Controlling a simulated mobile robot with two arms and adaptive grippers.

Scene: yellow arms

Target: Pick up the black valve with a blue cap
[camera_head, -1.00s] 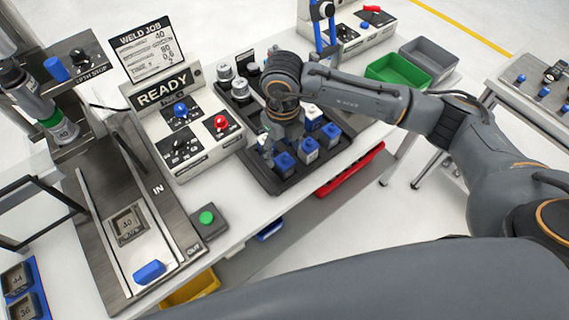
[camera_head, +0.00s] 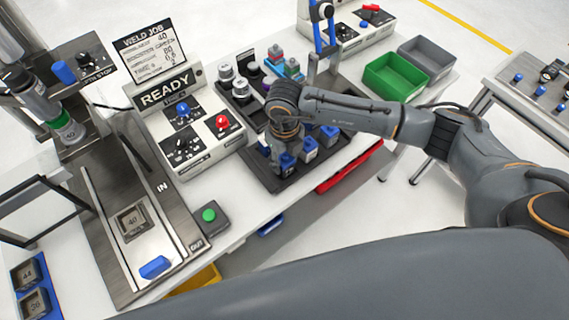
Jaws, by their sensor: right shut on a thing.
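My right gripper (camera_head: 280,157) reaches down over the black tray (camera_head: 261,178) in the camera_head view. It is shut on a blue-capped valve (camera_head: 288,162) at the tray's near end, and the fingers hide part of that valve. The color of its body is hard to make out. Two more blue-capped pieces, a middle one (camera_head: 309,150) and a right one (camera_head: 329,135), stand in the tray just right of the gripper. My left gripper is not in view.
The READY control box (camera_head: 199,139) is close on the left. A green bin (camera_head: 396,75) and a grey bin (camera_head: 428,58) stand at the right. A green button box (camera_head: 209,218) sits in front.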

